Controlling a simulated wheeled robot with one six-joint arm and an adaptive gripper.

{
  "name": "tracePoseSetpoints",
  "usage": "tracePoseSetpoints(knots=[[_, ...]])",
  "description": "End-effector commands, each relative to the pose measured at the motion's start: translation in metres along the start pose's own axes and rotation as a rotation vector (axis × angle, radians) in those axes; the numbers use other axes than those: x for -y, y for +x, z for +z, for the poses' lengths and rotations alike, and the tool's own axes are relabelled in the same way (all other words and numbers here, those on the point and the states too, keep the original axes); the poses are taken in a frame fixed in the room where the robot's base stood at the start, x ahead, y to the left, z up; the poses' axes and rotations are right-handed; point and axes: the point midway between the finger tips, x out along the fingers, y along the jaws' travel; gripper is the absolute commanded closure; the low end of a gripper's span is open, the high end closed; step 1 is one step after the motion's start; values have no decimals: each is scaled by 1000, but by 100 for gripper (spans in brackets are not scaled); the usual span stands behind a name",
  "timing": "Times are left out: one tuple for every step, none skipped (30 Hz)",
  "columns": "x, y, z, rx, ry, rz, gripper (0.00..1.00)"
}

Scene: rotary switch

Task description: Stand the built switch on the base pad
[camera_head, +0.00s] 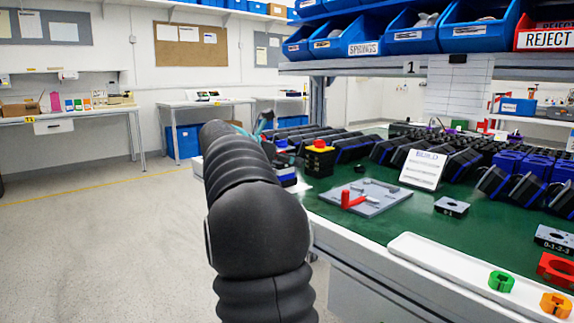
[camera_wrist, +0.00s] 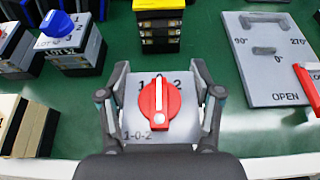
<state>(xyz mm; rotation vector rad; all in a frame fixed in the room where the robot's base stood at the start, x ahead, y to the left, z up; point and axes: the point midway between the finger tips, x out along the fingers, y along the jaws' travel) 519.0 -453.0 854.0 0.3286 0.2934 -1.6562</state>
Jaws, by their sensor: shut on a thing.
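The built switch (camera_wrist: 135,110) has a grey plate marked 1-0-2 and a red knob (camera_wrist: 160,103) with a white pointer line. My gripper (camera_wrist: 162,96) is shut on the switch, with one finger on each side of the plate. The switch's lower body is hidden below its plate. In the head view my dark arm covers most of the gripper, and the held switch cannot be made out. A grey fixture plate (camera_wrist: 283,78) marked 90°, 0°, 270° and OPEN lies to the right; it also shows in the head view (camera_head: 385,203). I cannot tell which surface is the base pad.
A yellow and black block (camera_wrist: 158,28) stands beyond the switch. A blue-knobbed switch (camera_wrist: 72,48) stands at left, beside cream-coloured blocks (camera_wrist: 22,125). The fixture has a red handle (camera_head: 353,200). A white tray (camera_head: 440,262) lines the near edge. Green mat is bare between these.

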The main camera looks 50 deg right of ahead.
Motion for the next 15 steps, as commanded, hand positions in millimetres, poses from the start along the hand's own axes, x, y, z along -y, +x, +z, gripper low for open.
tracePoseSetpoints(knots=[[0, 1, -3, 1, 1, 1, 91], [0, 1, -3, 1, 1, 1, 91], [0, 1, -3, 2, 2, 1, 91], [0, 1, -3, 2, 2, 1, 91], [0, 1, -2, 1, 2, 1, 91], [0, 1, -2, 1, 2, 1, 91], [0, 1, -2, 1, 2, 1, 91], [0, 1, -3, 1, 2, 1, 91], [0, 1, -3, 1, 2, 1, 91], [0, 1, -4, 1, 1, 1, 91], [0, 2, -5, 1, 1, 1, 91], [0, 2, -6, 1, 1, 0, 91], [0, 2, -6, 0, 1, 0, 28], [0, 2, -6, 0, 1, 0, 20], [0, 2, -6, 0, 1, 0, 10]])
